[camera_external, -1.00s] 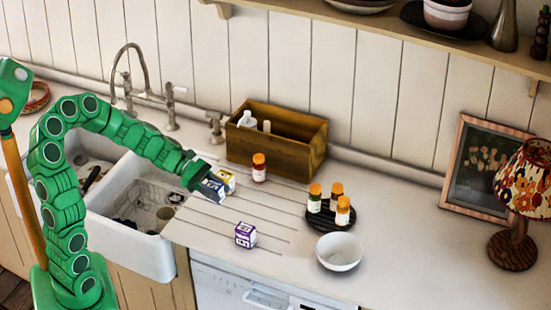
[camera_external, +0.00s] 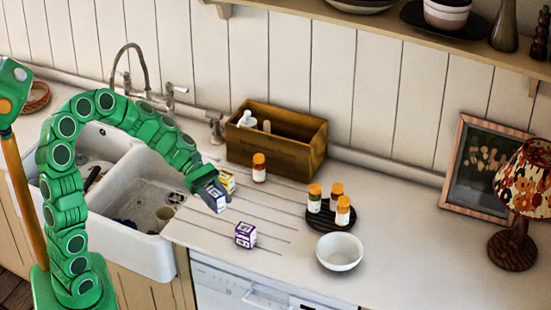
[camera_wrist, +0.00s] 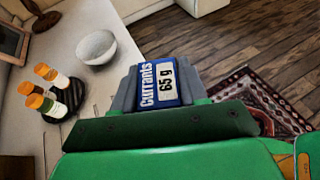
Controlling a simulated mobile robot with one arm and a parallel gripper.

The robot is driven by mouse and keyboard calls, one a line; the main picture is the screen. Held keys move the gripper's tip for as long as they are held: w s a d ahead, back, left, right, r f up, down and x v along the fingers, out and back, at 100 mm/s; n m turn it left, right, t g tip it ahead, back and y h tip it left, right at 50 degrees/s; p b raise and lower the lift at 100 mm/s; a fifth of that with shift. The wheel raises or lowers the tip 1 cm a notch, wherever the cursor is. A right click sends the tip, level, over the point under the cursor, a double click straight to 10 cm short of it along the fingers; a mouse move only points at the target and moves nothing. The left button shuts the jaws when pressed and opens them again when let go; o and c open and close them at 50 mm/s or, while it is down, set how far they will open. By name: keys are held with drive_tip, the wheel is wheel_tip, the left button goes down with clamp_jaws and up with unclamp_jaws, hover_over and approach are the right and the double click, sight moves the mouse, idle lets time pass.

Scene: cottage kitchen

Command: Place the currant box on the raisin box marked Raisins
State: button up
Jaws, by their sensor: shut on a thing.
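My gripper (camera_external: 208,193) is shut on the blue and white currant box (camera_external: 217,202). In the wrist view the currant box (camera_wrist: 160,84) sits between the two grey fingers, with "Currants" and "65 g" readable. I hold it over the left part of the worktop, right of the sink. A purple and white box (camera_external: 245,235) stands on the worktop, to the right of and nearer than my gripper. A yellow and white box (camera_external: 228,179) stands just behind my gripper, partly hidden by it. The lettering on both boxes is too small to read, so I cannot tell which says Raisins.
A white bowl (camera_external: 340,252) and a dark round board (camera_external: 322,217) with orange-capped jars stand to the right. Another orange-capped jar (camera_external: 259,167) stands before a wooden crate (camera_external: 276,150). The sink (camera_external: 146,197) is left. Worktop around the purple box is clear.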

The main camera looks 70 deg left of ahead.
drive_tip(key=w+f, duration=0.3)
drive_tip(key=w, duration=0.1)
drive_tip(key=w+f, duration=0.3)
drive_tip(key=shift+w+a+f, duration=0.1)
drive_tip(key=shift+w+f, duration=0.1)
drive_tip(key=shift+w, duration=0.15)
drive_tip(key=shift+w+f, duration=0.45)
drive_tip(key=shift+f, duration=1.6)
drive_tip(key=shift+f, duration=0.2)
drive_tip(key=o, duration=1.1)
drive_tip(key=shift+r, duration=0.15)
drive_tip(key=shift+a+r, duration=0.1)
drive_tip(key=shift+a, duration=0.05)
drive_tip(key=v, duration=1.1)
drive_tip(key=shift+s+a+r, duration=0.1)
drive_tip(key=shift+s+a, duration=0.15)
drive_tip(key=shift+a, duration=0.05)
